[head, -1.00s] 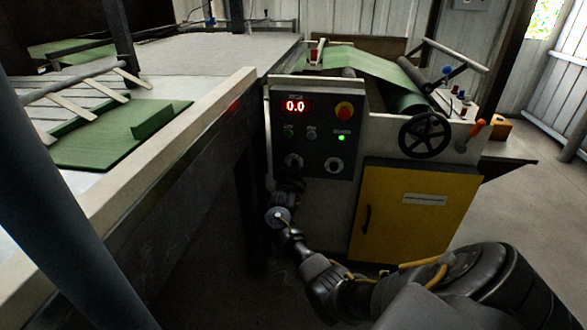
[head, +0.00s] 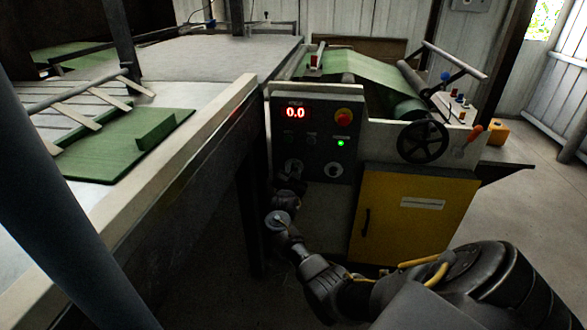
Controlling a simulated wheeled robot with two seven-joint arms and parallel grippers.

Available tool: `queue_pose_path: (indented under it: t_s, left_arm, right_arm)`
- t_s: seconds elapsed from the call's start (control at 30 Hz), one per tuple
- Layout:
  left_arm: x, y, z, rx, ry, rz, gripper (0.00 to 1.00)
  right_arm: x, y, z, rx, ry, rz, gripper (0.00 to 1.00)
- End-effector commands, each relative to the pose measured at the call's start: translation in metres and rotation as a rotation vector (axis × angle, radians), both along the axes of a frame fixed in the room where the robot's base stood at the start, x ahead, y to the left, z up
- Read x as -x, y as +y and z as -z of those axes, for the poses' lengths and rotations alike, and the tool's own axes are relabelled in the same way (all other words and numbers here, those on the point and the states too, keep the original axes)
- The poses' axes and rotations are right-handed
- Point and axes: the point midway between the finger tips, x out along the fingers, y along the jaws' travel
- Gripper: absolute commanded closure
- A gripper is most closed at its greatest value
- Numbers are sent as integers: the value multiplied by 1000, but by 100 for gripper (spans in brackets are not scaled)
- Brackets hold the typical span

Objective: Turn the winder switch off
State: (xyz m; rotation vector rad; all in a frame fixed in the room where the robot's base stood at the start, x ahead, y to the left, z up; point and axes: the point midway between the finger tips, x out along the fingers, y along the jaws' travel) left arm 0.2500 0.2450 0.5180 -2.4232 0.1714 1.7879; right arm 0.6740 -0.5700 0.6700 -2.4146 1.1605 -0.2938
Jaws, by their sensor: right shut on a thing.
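The winder's dark control panel (head: 315,137) faces me in the middle of the head view. The right one (head: 333,168) is clear to see. My right gripper (head: 292,176) is at the left one (head: 293,165), shut on it; dark fingers and wrist hide its lower part, so its pointer angle cannot be read. My left gripper is not in view.
A long table with a pale edge rail (head: 180,155) runs close on the left of my right arm. A yellow cabinet door (head: 412,215) is under the panel's right side. A black handwheel (head: 423,141) stands out at the right. Open floor lies farther right.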

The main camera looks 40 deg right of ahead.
Motion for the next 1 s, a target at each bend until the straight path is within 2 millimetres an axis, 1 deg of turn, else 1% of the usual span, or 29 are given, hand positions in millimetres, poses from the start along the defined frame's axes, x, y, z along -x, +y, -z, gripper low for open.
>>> queue_pose_path:
  t_s: [0.03,0.3,0.5,0.73,1.0]
  left_arm:
    - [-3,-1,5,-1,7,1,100]
    - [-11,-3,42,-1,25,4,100]
    - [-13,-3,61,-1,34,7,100]
    - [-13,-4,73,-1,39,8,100]
    - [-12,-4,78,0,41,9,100]
  right_arm:
    - [0,0,-3,25,33,0,98]
    - [-1,1,-3,161,204,0,98]
    - [-1,1,-2,239,301,0,98]
    - [-2,2,-1,291,365,0,98]
    - [-2,2,0,310,390,0,98]
